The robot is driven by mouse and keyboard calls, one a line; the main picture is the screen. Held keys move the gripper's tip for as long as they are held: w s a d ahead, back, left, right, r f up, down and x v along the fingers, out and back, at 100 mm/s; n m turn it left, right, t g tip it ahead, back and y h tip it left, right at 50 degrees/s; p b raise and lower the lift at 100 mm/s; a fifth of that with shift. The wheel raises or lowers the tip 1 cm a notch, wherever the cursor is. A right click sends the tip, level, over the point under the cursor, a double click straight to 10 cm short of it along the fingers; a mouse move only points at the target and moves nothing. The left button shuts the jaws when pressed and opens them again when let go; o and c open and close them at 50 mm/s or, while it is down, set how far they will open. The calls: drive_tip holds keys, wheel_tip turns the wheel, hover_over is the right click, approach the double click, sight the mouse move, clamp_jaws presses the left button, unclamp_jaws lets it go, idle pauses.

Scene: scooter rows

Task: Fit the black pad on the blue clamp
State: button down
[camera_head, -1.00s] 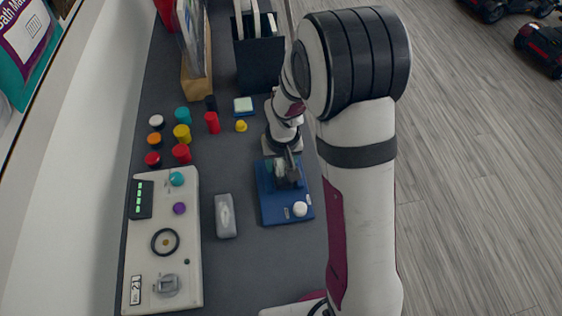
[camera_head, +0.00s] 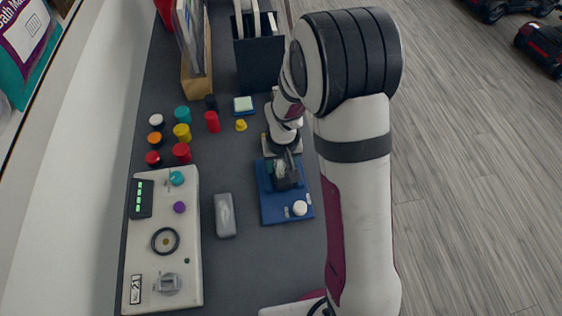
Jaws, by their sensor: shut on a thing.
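The blue clamp's flat blue base (camera_head: 273,211) lies on the dark bench, right of the grey block. A white round knob (camera_head: 300,208) is at its front right. My gripper (camera_head: 284,176) is over the rear half of this base, low down. It is shut on a small dark thing that looks like the black pad, though the fingers and the dark clamp parts blend together. A patch of teal shows beside the fingers. I cannot tell whether the pad touches the clamp.
A white panel (camera_head: 150,235) with knobs lies at the left. A grey block (camera_head: 225,215) lies between panel and clamp. Several coloured cylinders (camera_head: 182,133), a yellow knob (camera_head: 240,125) and a dark holder (camera_head: 259,62) stand behind. The bench in front of the grey block is clear.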

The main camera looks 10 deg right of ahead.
drive_tip(key=shift+f, duration=0.45)
idle(0.4)
drive_tip(key=shift+c, duration=0.8)
unclamp_jaws()
drive_tip(key=shift+o, duration=0.2)
drive_tip(key=shift+f, duration=0.1)
drive_tip(key=shift+o, duration=0.6)
drive_tip(key=shift+r, duration=3.05)
